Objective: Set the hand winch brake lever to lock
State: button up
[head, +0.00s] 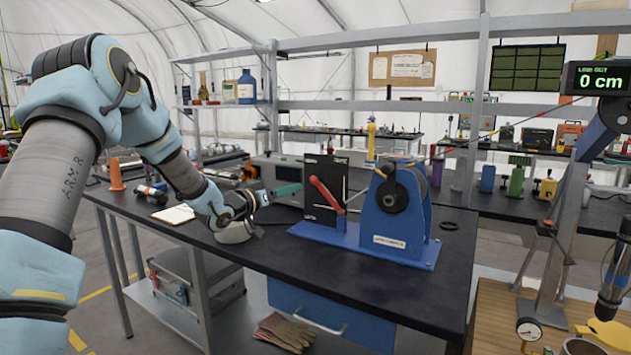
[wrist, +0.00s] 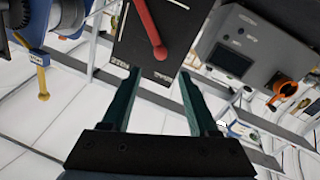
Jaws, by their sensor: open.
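The red brake lever (head: 326,195) is mounted on an upright black panel (head: 318,215) at the left end of the blue winch base. It leans up and to the left, toward the left of two small white labels on the panel top; I cannot read them surely. My gripper (head: 298,188) is open, left of the panel, with teal fingers pointing at it. In the wrist view, the lever (wrist: 151,28) lies beyond my fingertips (wrist: 158,76), and its end is roughly ahead of the gap. Nothing is between the fingers. The blue winch (head: 388,222) with its dark drum stands right of the panel.
The winch base sits on a black bench (head: 290,275). A grey instrument box (head: 285,172) stands behind my gripper. A display (head: 598,78) at the upper right reads 0 cm. The bench front is mostly clear.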

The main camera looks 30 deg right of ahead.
aim_at(327, 196)
jog(key=p+x, duration=0.3)
jog(key=x, duration=0.7)
grip_shut()
jog(key=shift+a+f, duration=0.1)
dwell(1.2)
